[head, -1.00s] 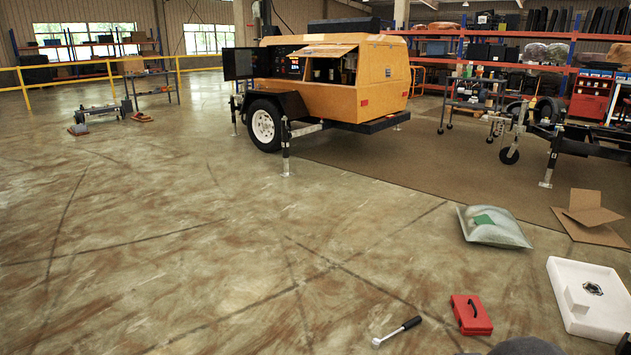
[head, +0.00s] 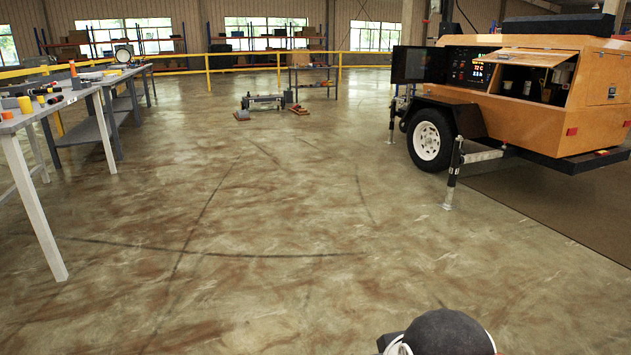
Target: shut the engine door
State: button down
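The orange light tower trailer (head: 600,95) stands at the right of the head view on its wheel and jack leg. Its engine door (head: 527,57) is the raised orange flap on the near side; it is up and tilted outward, with the dark engine bay (head: 527,80) open below it. To the left of the bay, a dark panel door (head: 409,64) stands swung out beside the lit control panel (head: 472,70). My gripper is not in view; only a dark rounded part of my own body shows at the bottom edge.
A grey workbench (head: 75,100) with tools stands at the left. A yellow railing (head: 260,68) and a low metal frame (head: 268,102) are farther back. A jack leg (head: 453,178) juts out at the trailer's near side. The floor between bench and trailer is clear.

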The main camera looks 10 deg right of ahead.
aim_at(546, 58)
jog(key=i+l+z, duration=0.1)
jog(key=i+z, duration=0.25)
jog(key=i, duration=0.2)
jog(key=i+z, duration=0.35)
jog(key=i, duration=0.2)
jog(key=i+j+z, duration=0.35)
jog(key=i, duration=0.2)
jog(key=i+l+z, duration=0.25)
jog(key=i, duration=0.65)
jog(key=i+z, duration=0.25)
jog(key=i, duration=0.6)
jog(key=i+j+z, duration=0.2)
jog(key=i, duration=0.7)
